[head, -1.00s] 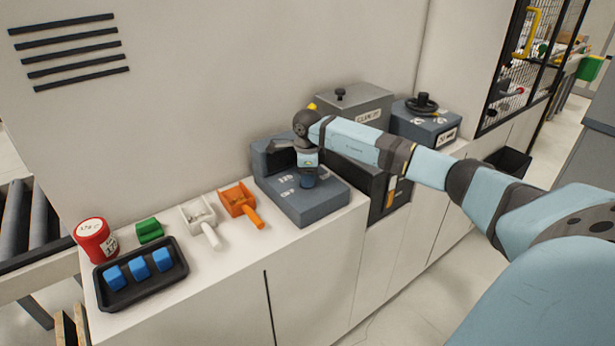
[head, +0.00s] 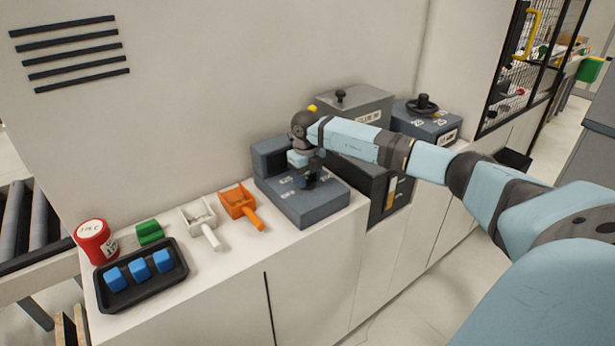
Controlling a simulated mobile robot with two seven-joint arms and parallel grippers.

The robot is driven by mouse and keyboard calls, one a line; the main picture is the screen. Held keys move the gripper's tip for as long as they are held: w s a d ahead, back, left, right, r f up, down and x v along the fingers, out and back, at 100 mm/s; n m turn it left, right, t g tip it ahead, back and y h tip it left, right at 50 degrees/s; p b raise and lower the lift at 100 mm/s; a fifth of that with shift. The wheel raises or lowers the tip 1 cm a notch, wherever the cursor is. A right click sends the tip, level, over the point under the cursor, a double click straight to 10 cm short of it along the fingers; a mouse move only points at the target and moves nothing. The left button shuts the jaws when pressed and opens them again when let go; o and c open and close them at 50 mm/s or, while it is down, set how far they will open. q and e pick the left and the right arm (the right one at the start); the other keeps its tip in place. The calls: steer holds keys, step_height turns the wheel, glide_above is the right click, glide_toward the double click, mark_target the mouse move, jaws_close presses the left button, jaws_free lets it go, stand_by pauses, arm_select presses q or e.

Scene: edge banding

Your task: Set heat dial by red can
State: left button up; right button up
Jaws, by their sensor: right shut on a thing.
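The red can (head: 95,241) stands upright at the left end of the white counter, with a white label whose small writing I cannot read surely. The heat dial's housing looks to be the grey-blue box (head: 318,208) in the middle of the counter, with pale markings on its top. My right gripper (head: 308,180) points down over that top and is shut on the dark dial, which is mostly hidden by the fingers. My left gripper is not in view.
A black tray (head: 140,296) with blue blocks, a green block (head: 150,231), a white scoop (head: 198,216) and an orange scoop (head: 240,205) lie left of the box. A grey glue box (head: 352,100) and another dial box (head: 428,124) stand to the right.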

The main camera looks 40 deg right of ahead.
steer(key=m, duration=0.3)
steer(key=shift+m, duration=0.4)
steer(key=shift+m+p, duration=0.55)
steer(key=shift+m, duration=1.35)
steer(key=o, duration=0.9)
steer(key=shift+r, duration=0.1)
step_height(320, 180, up, 14)
steer(key=shift+w+a+f+b, duration=0.15)
steer(key=shift+b, duration=0.8)
